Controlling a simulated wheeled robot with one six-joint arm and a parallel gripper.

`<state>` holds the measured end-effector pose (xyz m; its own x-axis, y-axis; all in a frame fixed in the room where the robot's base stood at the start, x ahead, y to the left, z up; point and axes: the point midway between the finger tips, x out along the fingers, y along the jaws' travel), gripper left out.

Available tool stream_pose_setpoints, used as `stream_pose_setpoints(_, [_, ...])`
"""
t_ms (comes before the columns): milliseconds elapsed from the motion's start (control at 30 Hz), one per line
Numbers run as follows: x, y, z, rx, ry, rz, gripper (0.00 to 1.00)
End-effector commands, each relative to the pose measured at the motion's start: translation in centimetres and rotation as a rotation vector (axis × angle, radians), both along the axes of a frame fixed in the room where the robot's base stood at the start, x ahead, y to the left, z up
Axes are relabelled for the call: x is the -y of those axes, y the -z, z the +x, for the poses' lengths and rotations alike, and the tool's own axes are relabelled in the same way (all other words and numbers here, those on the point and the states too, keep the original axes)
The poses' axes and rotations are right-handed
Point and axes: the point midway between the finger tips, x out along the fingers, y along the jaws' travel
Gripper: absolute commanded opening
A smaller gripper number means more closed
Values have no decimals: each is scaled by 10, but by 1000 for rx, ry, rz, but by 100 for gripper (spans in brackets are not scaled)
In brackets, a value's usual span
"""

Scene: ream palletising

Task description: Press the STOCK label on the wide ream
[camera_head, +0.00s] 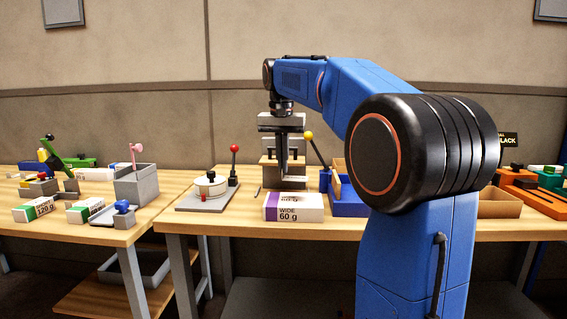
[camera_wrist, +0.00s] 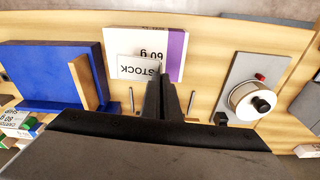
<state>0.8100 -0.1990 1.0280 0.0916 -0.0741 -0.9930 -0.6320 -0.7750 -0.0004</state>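The wide ream (camera_head: 293,208) is a white pack with a purple stripe, lying on the right-hand wooden table near its front edge. In the wrist view the ream (camera_wrist: 142,36) shows upside down, with "60 g" readable. The white STOCK label (camera_wrist: 136,68) lies over the ream's lower part in that view, its right end close to my fingertips. My gripper (camera_wrist: 164,82) has its two dark fingers together. In the head view my gripper (camera_head: 284,174) points down behind the ream. I cannot tell whether the fingertips touch the label.
A blue tray (camera_head: 348,208) stands right of the ream. A grey plate (camera_head: 207,194) with a round white fixture and red-knobbed lever stands left. A yellow-knobbed lever (camera_head: 312,143) rises behind. The left table (camera_head: 60,233) holds more reams and boxes, with a gap between tables.

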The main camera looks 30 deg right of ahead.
Motion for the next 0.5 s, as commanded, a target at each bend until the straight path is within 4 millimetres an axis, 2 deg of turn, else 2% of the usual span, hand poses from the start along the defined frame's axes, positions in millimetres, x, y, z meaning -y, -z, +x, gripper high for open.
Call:
stream_pose_setpoints(133, [-5,-2,3,2,-82,-1,0])
stream_pose_setpoints(500, [-5,-2,3,1,-92,-2,0])
